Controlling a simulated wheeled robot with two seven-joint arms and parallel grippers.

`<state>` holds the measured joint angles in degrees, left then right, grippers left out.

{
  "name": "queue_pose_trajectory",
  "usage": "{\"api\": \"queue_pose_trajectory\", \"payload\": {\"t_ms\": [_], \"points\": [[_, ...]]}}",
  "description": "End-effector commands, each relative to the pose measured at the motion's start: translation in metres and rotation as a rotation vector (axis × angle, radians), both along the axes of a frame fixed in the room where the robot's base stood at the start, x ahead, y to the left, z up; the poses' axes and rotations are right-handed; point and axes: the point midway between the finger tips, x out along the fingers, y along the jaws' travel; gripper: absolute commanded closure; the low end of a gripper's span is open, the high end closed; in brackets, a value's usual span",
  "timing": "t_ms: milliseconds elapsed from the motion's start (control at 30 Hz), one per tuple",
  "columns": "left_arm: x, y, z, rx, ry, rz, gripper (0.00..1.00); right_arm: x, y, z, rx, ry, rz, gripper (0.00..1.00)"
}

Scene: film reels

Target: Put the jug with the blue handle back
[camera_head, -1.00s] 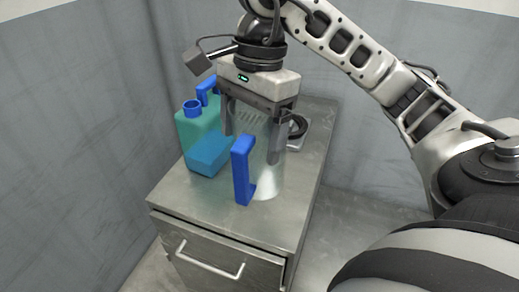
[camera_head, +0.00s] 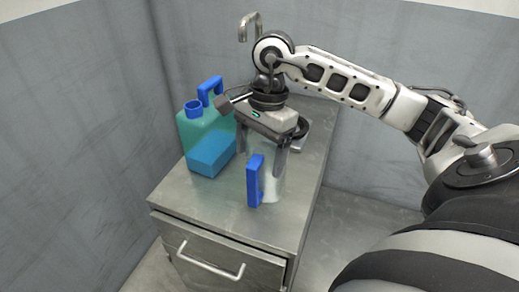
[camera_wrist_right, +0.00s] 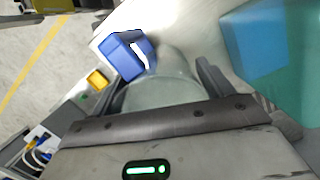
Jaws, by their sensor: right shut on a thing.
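The clear jug (camera_head: 272,184) with the blue handle (camera_head: 254,181) stands on the metal cabinet top (camera_head: 225,212), its handle toward the front. My right gripper (camera_head: 264,156) comes down over it from above, shut on its clear body with a finger on either side. In the right wrist view the handle (camera_wrist_right: 126,55) and the see-through body (camera_wrist_right: 165,92) lie just beyond the gripper. The gripper hides the jug's upper part in the head view. My left gripper is out of view.
A dark round item (camera_head: 301,128) lies behind right. A tap (camera_head: 250,25) is at the back. The cabinet's front and right top are clear.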

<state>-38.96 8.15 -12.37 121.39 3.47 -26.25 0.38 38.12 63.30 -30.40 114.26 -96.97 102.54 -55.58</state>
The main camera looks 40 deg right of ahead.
Motion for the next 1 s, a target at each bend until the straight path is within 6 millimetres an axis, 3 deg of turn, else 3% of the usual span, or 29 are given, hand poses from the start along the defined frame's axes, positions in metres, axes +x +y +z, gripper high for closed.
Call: {"api": "queue_pose_trajectory", "payload": {"t_ms": [200, 233, 300, 667, 1000], "points": [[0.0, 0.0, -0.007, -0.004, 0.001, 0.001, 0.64, 0.0, 0.0, -0.005, 0.001, 0.0, 0.0, 0.71], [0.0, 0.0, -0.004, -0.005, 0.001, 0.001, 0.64, 0.0, 0.0, -0.004, 0.001, 0.001, 0.0, 0.12], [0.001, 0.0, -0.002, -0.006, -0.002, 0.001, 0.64, 0.0, 0.0, -0.003, 0.001, 0.001, 0.0, 0.0], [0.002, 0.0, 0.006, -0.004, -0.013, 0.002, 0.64, 0.001, -0.001, 0.009, 0.0, -0.001, 0.0, 0.0], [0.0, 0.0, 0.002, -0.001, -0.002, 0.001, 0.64, 0.002, -0.013, 0.08, 0.001, -0.005, -0.001, 0.0]]}}
